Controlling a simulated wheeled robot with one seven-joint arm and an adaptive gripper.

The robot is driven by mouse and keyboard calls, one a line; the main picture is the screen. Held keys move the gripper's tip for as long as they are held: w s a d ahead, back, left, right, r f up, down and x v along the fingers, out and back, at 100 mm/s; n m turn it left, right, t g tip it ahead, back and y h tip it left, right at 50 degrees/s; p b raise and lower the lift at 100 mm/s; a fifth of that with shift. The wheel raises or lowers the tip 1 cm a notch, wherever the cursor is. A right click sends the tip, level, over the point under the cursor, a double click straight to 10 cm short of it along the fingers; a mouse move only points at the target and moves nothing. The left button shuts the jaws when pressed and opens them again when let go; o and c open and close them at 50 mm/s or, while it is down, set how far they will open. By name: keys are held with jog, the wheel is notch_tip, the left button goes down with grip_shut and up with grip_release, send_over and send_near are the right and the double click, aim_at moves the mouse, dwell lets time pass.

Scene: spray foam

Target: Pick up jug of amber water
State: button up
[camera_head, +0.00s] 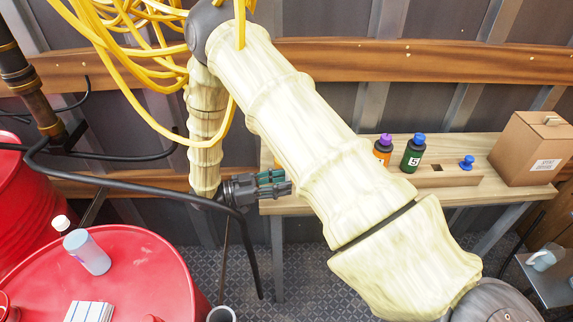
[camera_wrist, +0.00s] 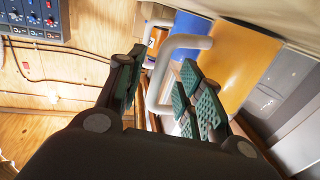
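I cannot make out a jug with clearly amber contents. A small pale jug-like vessel (camera_head: 544,260) stands on a grey surface at the right edge of the head view; its contents are not clear. My gripper (camera_head: 288,183) has dark teal fingers and is near the left end of the wooden bench, well left of that vessel. In the wrist view my gripper (camera_wrist: 160,85) is open, its textured fingers apart. White tubular handle-like shapes (camera_wrist: 186,44) show beyond and between the fingers; I cannot tell what they belong to. Nothing appears held.
The wooden bench (camera_head: 290,205) bears an orange bottle (camera_head: 383,150), a green bottle (camera_head: 412,155), a blue-knobbed piece (camera_head: 467,162) and a cardboard box (camera_head: 533,150). A red barrel (camera_head: 150,262) at left bears a pale grey bottle (camera_head: 87,252). Yellow hose (camera_head: 150,55) hangs above.

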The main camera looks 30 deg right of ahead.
jog(key=shift+c, duration=0.4)
jog(key=shift+d, duration=0.1)
grip_shut()
jog(key=shift+r, duration=0.3)
jog(key=s+a+r+b, duration=0.2)
jog(key=s+a+b, duration=0.1)
jog(key=a, duration=0.4)
jog(key=s+a+r+b, duration=0.2)
jog(key=s+a+b, duration=0.1)
jog(key=a, duration=0.4)
jog(key=shift+a+r, duration=0.2)
jog(key=shift+a, duration=0.1)
dwell(0.8)
jog(key=shift+a, duration=0.1)
